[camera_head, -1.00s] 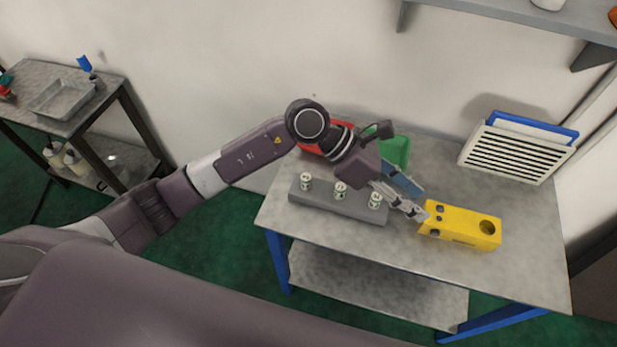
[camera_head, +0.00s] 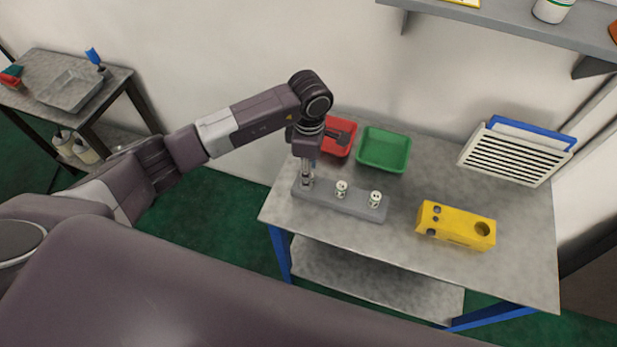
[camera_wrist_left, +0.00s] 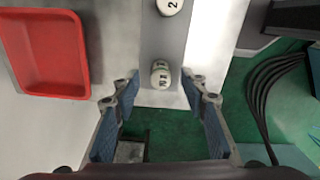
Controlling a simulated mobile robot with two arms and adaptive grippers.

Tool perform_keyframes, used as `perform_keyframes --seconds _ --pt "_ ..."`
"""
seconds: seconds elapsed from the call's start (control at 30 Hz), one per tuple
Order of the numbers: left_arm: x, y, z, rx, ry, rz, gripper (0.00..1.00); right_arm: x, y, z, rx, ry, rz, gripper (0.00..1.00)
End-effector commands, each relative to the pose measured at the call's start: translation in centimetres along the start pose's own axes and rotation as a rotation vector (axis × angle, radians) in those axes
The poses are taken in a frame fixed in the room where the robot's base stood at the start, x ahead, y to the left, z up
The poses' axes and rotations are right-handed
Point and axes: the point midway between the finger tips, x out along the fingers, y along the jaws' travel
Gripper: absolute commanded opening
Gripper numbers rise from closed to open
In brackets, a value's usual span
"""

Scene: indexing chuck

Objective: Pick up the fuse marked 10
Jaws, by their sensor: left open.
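The grey block (camera_head: 325,197) holds a row of three white fuses on the table. My left gripper (camera_head: 307,182) points down at the leftmost fuse, which it mostly hides in the head view. In the left wrist view, that fuse (camera_wrist_left: 160,75) lies between the tips of my open left gripper (camera_wrist_left: 159,83), with a gap on each side. Its mark looks like 10, turned sideways. A fuse marked 2 (camera_wrist_left: 170,6) is partly cut off at the top. The middle fuse (camera_head: 341,189) and right fuse (camera_head: 375,199) stand upright in the head view. My right gripper is not in view.
A red tray (camera_head: 341,135) and a green tray (camera_head: 384,150) stand behind the block. A yellow block with holes (camera_head: 456,225) lies to the right. A white slatted rack (camera_head: 515,153) stands at the back right. The front right of the table is clear.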

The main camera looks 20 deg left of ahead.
Motion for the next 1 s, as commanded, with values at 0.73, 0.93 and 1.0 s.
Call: perform_keyframes --seconds 0.73,0.93,1.0 --pt "2.5 -0.1 0.0 0.001 -0.002 0.000 0.09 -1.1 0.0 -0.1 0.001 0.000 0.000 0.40" --pt "2.5 0.0 0.0 0.001 -0.002 0.000 0.00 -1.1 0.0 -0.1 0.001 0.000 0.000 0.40" --pt "2.5 0.0 0.0 0.001 -0.002 0.000 0.00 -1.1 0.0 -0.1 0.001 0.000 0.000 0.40"
